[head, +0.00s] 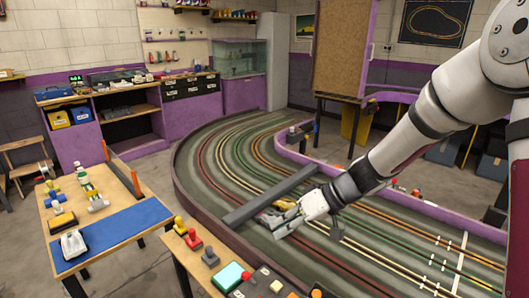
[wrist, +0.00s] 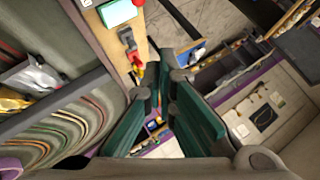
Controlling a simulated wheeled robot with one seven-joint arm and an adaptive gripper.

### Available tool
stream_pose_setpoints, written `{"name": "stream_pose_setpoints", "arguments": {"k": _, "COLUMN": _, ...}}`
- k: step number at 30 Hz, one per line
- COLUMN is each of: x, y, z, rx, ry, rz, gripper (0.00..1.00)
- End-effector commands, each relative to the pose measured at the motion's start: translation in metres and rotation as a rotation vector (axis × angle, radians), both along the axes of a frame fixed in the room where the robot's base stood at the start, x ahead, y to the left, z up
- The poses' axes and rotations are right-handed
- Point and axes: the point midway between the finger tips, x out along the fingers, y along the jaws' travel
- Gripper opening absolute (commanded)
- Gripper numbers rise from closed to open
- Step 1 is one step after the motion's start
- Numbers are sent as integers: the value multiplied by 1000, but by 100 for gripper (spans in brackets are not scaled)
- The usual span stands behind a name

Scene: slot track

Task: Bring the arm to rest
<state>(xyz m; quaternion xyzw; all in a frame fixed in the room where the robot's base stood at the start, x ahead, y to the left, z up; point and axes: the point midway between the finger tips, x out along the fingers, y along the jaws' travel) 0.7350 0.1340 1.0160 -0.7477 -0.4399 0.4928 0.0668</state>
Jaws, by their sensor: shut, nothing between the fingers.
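My arm reaches in from the right in the head view. My gripper (head: 335,222) is at its end, low over the slot track (head: 215,165). The gripper also shows in the wrist view (wrist: 163,90), with its green-padded fingers. It is shut and holds nothing. A white-grey car (wrist: 38,75) and a yellow car (wrist: 12,103) are on the track at the left of the wrist view, apart from the fingers. Part of the gripper is small and hard to make out in the head view.
A grey bar (head: 270,195) crosses the track beside the gripper. A wooden table with controllers (head: 194,240) stands in front of the track. Another table with a blue mat (head: 115,232) is at the left. A brown board (head: 343,45) stands behind. Floor shows between the tables.

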Motion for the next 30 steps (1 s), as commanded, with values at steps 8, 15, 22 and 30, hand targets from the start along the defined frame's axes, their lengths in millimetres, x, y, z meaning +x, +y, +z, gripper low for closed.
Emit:
{"name": "stream_pose_setpoints", "arguments": {"k": 8, "x": -62, "y": -16, "z": 53, "rx": -202, "ry": 58, "rz": -25, "gripper": 0}}
{"name": "stream_pose_setpoints", "arguments": {"k": 15, "x": -125, "y": -43, "z": 93, "rx": -389, "ry": 91, "rz": -138, "gripper": 0}}
{"name": "stream_pose_setpoints", "arguments": {"k": 22, "x": -184, "y": -77, "z": 123, "rx": -532, "ry": 82, "rz": -316, "gripper": 0}}
{"name": "stream_pose_setpoints", "arguments": {"k": 30, "x": -242, "y": -119, "z": 142, "rx": -619, "ry": 38, "rz": -561, "gripper": 0}}
